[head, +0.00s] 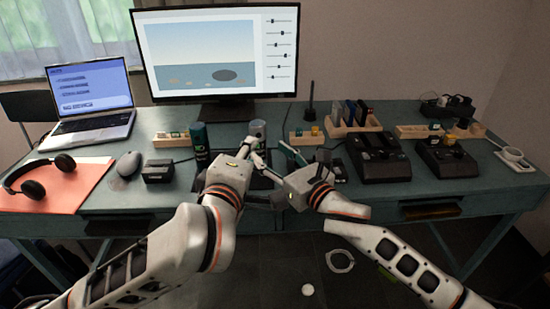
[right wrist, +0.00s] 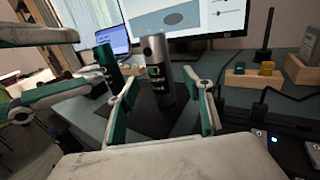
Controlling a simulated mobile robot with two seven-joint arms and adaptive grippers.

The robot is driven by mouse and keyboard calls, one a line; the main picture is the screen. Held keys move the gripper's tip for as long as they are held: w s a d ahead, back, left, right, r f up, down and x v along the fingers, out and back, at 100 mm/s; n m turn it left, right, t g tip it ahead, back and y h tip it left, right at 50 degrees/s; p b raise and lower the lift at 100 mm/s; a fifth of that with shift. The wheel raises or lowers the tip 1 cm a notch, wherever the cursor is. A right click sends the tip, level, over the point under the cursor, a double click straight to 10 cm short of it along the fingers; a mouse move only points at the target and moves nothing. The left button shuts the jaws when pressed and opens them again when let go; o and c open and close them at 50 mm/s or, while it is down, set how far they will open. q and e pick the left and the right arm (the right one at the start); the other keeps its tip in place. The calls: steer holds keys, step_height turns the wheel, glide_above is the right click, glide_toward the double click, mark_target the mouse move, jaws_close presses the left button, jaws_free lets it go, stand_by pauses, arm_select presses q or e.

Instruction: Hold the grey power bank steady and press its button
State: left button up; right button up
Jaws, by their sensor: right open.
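The grey power bank (head: 257,129) looks like a labelled silver-grey cylinder standing upright on the table (head: 110,203); its lower part is hidden by my grippers in the head view. It also shows in the right wrist view (right wrist: 159,66), framed between the spread fingers of my right gripper (right wrist: 162,90). The right gripper (head: 272,157) is open, and I cannot tell whether its fingertips reach around the cylinder or stop short. My left gripper (head: 248,146) is in front of the power bank; its fingers overlap other parts and their opening is unclear. The button cannot be made out.
A dark green cylinder (head: 200,141) stands left of the power bank. A small black box (head: 158,171) and a mouse (head: 128,164) lie farther left. The monitor (head: 215,55) stands behind. Small wooden trays (head: 306,139) and black devices (head: 378,158) are on the right.

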mark_target(263, 148)
steer(key=x, duration=0.6)
steer(key=shift+w+a, duration=0.2)
steer(key=shift+a, duration=0.05)
jaws_close()
arm_select(q)
jaws_close()
arm_select(e)
steer(key=shift+f, duration=0.1)
stand_by(0.8)
